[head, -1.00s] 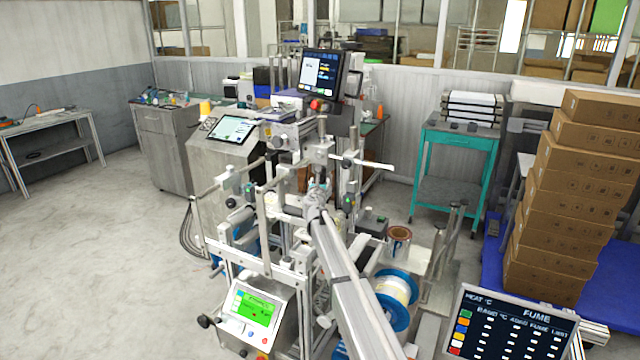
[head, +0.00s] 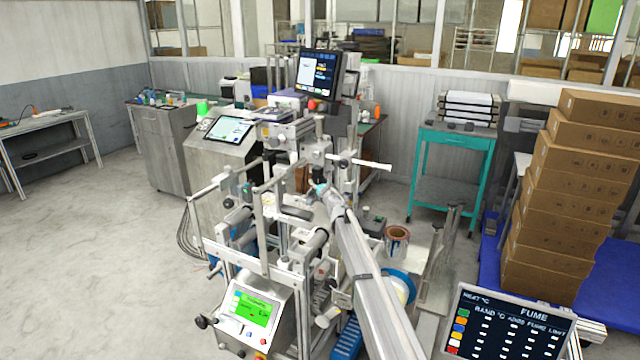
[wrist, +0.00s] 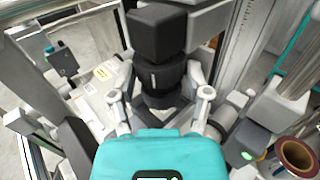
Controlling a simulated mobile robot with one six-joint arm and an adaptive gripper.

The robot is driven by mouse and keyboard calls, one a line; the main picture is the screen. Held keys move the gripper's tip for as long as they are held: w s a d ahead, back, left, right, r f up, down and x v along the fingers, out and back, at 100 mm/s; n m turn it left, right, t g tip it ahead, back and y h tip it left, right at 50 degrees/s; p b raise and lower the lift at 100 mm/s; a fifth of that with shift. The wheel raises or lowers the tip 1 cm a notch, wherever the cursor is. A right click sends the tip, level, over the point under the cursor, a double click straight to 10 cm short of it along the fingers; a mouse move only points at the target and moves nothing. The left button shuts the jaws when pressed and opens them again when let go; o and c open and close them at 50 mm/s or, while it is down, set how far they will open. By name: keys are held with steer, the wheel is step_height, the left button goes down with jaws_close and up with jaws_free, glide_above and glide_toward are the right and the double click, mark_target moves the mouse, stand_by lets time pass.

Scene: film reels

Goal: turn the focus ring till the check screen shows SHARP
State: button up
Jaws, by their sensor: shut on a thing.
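In the wrist view a black stepped cylinder, which looks like the lens with its focus ring (wrist: 170,76), stands under a black block. A pale mark shows on the ring. My gripper (wrist: 161,91) has a grey finger on each side of the ring and is shut on it; the exact contact is hard to see. In the head view my gripper (head: 319,189) is small among the machine frames and the ring cannot be made out. Several screens show: a dark monitor (head: 318,73), a tilted tablet (head: 230,130) and a green-lit panel (head: 257,309). Their wording is too small to read.
Metal posts and rollers (head: 266,230) crowd around my gripper. A copper-coloured roll (head: 397,240) stands to its right, also in the wrist view. The floor at left is clear.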

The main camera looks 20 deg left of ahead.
steer(key=o, duration=1.2)
steer(key=shift+c, duration=0.2)
steer(key=shift+s, duration=0.1)
steer(key=v, duration=1.2)
